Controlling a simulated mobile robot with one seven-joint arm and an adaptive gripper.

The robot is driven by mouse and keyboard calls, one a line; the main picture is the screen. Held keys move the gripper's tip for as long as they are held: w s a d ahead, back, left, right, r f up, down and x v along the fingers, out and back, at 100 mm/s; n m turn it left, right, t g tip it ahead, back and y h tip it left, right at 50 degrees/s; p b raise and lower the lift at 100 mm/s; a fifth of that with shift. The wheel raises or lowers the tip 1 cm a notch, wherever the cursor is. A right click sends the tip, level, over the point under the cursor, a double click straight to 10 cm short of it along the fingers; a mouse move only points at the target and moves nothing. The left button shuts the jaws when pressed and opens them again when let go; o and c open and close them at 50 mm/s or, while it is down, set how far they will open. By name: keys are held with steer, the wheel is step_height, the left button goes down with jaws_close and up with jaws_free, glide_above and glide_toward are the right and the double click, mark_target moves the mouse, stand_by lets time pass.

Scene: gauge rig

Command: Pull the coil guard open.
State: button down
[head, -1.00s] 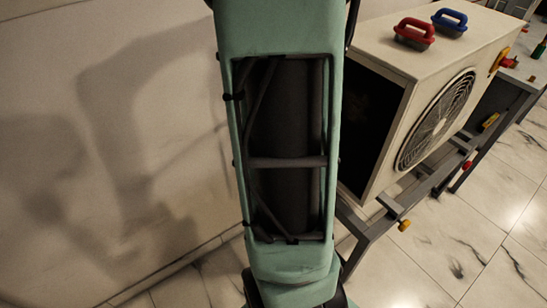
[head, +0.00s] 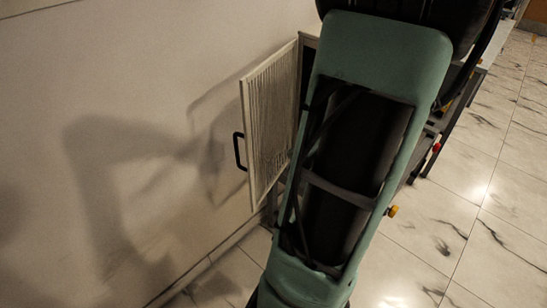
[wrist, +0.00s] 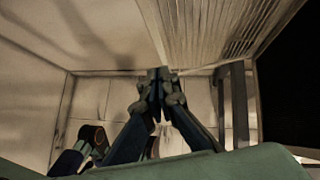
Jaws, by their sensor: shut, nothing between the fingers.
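The coil guard (head: 270,118) is a pale framed panel with fine slats. In the head view it stands swung out from the unit, close to the wall, with a black handle (head: 239,151) on its left edge. In the wrist view the slatted guard (wrist: 215,32) is at the top, just beyond my gripper. My gripper (wrist: 160,74) is shut and empty, its fingertips close to the guard's lower edge; I cannot tell whether they touch. In the head view my arm hides my gripper and most of the unit.
A pale wall (head: 100,110) runs along the left. Marble floor (head: 470,240) at the right is clear. A dark area (wrist: 295,90) fills the wrist view's right side.

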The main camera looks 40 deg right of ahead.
mark_target(251, 160)
steer(key=b+x, duration=0.1)
steer(key=x, duration=0.3)
steer(key=w+r+b+x, duration=0.1)
steer(key=x, duration=0.7)
steer(key=shift+w+a+r+b, duration=0.3)
steer(key=shift+w+r+b, duration=0.05)
steer(key=shift+b, duration=0.05)
steer(key=shift+w+a, duration=0.1)
steer(key=shift+w, duration=0.2)
steer(key=shift+w+a, duration=0.15)
steer(key=shift+w, duration=0.15)
steer(key=w+a+m+h+b, duration=0.2)
steer(key=w+m, duration=0.1)
steer(key=w, duration=0.8)
steer(key=shift+w+a+m+t+h, duration=0.2)
steer(key=shift+a+m+t+h, duration=0.1)
steer(key=shift+a+h, duration=0.1)
steer(key=shift+s, duration=0.1)
